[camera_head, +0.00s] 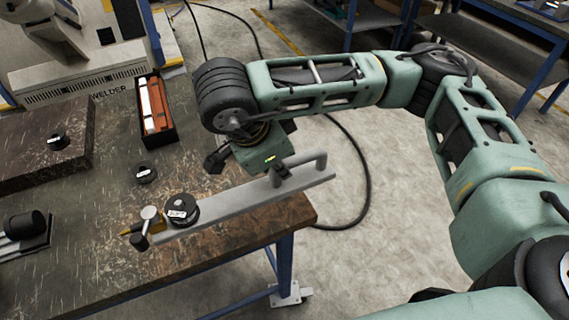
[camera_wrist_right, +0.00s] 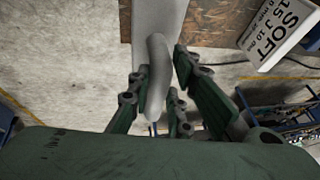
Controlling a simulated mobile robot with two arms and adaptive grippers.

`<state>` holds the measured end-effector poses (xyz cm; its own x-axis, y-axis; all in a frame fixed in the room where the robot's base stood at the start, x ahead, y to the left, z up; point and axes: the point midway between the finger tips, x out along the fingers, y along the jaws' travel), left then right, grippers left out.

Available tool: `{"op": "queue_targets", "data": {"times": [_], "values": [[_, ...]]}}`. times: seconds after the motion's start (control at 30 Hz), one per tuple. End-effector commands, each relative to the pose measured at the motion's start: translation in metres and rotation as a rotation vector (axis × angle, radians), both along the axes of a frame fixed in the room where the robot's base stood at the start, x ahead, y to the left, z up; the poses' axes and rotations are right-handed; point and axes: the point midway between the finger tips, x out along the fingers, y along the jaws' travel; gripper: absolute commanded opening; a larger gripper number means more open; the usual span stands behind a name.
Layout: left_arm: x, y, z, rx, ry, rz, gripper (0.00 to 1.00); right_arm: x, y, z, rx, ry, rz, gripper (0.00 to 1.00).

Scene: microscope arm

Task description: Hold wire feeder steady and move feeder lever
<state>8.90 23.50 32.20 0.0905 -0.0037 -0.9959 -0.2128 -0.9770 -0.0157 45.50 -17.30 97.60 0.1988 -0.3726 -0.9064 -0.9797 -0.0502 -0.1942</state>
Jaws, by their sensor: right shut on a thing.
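The wire feeder (camera_head: 235,203) is a long grey bar lying across the table's front right corner, its right end out past the edge. It has a raised handle (camera_head: 308,163) at the right end and a black spool with a white label (camera_head: 181,209) near the left end. A feeder lever (camera_head: 148,213) with a pale ball end stands at the left tip, by a dark knob and a yellow nozzle. My right gripper (camera_head: 283,172) is shut on the handle, which also shows between the fingers in the right wrist view (camera_wrist_right: 157,75). My left gripper is out of view.
A black box with orange and white packs (camera_head: 155,110) stands behind the feeder on the worn table (camera_head: 90,265). Small black spools (camera_head: 146,173) lie on the table and on a raised block (camera_head: 35,150). A welder (camera_head: 75,75) is at the back left.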

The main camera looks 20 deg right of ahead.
Motion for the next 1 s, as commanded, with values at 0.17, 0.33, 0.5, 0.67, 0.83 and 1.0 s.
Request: {"op": "queue_targets", "data": {"times": [0.17,0.33,0.5,0.67,0.83,1.0], "values": [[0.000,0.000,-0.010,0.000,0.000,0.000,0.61,0.006,0.006,-0.006,0.002,-0.005,-0.001,0.00],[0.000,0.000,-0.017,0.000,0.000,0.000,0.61,0.010,0.011,-0.012,0.002,-0.004,0.000,0.00],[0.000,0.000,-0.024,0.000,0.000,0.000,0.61,0.015,0.016,-0.018,0.002,-0.005,-0.001,0.00],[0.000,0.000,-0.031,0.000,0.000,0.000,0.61,0.019,0.021,-0.023,0.002,-0.005,0.000,0.00],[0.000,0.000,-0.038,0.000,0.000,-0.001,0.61,0.023,0.026,-0.028,0.002,-0.006,0.000,0.00],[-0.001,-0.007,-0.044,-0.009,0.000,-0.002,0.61,0.028,0.030,-0.034,0.003,-0.006,-0.001,0.00]]}}
